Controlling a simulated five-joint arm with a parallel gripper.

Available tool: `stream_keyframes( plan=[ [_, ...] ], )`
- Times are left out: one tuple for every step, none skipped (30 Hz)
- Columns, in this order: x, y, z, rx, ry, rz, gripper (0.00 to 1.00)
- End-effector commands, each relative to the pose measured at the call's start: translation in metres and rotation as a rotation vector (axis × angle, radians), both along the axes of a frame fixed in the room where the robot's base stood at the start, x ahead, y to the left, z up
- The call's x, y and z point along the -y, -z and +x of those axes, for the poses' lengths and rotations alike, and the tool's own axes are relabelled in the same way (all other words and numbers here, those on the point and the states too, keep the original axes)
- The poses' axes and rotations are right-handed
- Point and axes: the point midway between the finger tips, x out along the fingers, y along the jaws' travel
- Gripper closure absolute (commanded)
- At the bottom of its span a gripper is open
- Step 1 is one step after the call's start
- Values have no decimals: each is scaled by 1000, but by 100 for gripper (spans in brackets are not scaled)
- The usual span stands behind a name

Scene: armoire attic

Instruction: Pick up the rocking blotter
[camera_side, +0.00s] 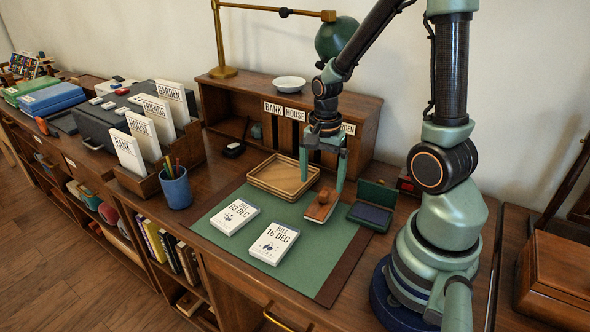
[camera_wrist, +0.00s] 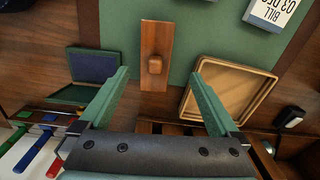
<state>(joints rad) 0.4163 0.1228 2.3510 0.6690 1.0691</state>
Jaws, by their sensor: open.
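The rocking blotter (camera_side: 321,207) is a wooden block with a small knob on top. It rests at the back right of the green desk mat (camera_side: 291,208), right of the wooden tray. In the wrist view the blotter (camera_wrist: 156,76) lies just beyond and between my fingertips, its long side running away from me. My gripper (camera_side: 323,178) points down above the blotter, with the knob near the fingers in the side view. In the wrist view my gripper (camera_wrist: 159,72) is open with a wide gap and holds nothing. The blotter's underside is hidden.
An open ink pad (camera_side: 370,214) lies close right of the blotter, and an empty wooden tray (camera_side: 268,186) lies left of it. Two bill stacks (camera_side: 273,244) (camera_side: 235,216) sit on the mat. A blue pencil cup (camera_side: 176,192) stands left. A labelled shelf (camera_side: 372,123) stands behind.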

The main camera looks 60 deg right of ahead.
Motion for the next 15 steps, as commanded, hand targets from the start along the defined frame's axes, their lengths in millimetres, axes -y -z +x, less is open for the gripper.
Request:
stream_keyframes(
  plan=[
    [0, 5, -1, -2, -1, 1, 3],
    [0, 6, -1, -1, -1, 1, 3],
    [0, 8, -1, -1, -1, 1, 3],
    [0, 9, -1, -1, -1, 1, 3],
    [0, 10, -1, -1, -1, 1, 3],
    [0, 13, -1, -1, -1, 1, 3],
    [0, 15, -2, -2, -1, 1, 3],
    [0, 18, -3, -3, -1, 2, 3],
    [0, 24, -5, -4, -1, 2, 3],
    [0, 29, -6, -5, -1, 3, 3],
    [0, 33, -8, -6, -2, 2, 3],
    [1, 39, -9, -5, -1, 3, 3],
    [1, 43, -10, -5, -2, 3, 3],
    [1, 46, -9, -3, -2, 2, 3],
    [1, 50, -9, -4, -2, 2, 3]
  ],
)
